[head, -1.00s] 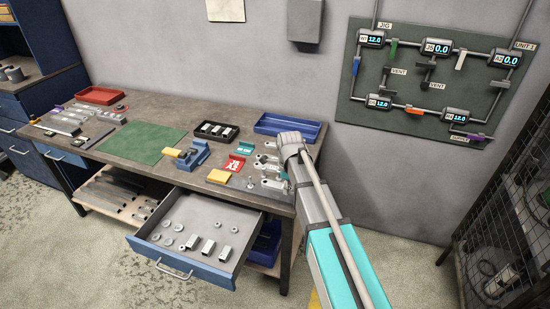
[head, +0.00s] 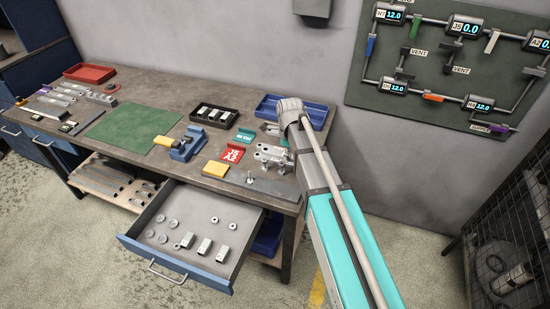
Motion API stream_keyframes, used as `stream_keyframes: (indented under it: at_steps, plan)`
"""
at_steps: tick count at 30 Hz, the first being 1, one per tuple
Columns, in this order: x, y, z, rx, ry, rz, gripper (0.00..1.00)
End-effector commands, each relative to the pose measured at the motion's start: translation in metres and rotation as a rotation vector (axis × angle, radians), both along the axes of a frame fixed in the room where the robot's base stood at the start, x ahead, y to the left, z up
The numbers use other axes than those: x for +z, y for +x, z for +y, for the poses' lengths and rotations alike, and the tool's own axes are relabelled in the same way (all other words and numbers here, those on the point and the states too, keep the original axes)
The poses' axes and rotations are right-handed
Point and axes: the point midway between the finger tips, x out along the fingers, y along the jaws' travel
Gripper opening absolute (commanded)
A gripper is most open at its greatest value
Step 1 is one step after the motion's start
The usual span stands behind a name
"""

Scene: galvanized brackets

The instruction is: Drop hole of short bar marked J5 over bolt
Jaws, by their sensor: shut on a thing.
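My arm reaches over the right end of the workbench, and its lower part is largely hidden behind my own upper arm. My gripper (head: 281,163) shows only as small grey parts just left of the arm. It is shut on a light grey metal bar, taken as the short bar (head: 267,152), held close above the bench. The mark J5 is too small to read. An upright bolt (head: 250,178) stands on a flat dark metal strip (head: 276,187) near the front edge, left of and below my gripper and apart from it.
A red block (head: 232,153), a yellow block (head: 215,169) and a blue fixture (head: 186,146) stand left of the bolt. A black tray (head: 196,119) and blue tray (head: 322,121) are behind. An open drawer (head: 226,271) with metal parts juts out below. The green mat (head: 130,131) is clear.

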Motion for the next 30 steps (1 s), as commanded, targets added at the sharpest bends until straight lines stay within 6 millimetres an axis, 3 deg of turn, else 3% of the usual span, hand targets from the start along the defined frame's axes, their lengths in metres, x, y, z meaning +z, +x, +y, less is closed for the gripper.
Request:
stream_keyframes:
  at_steps: [16,30]
  plan:
    - [-0.001,0.001,-0.012,-0.022,0.000,0.000,0.00]
    - [-0.010,-0.037,0.044,-0.017,0.000,0.000,0.00]
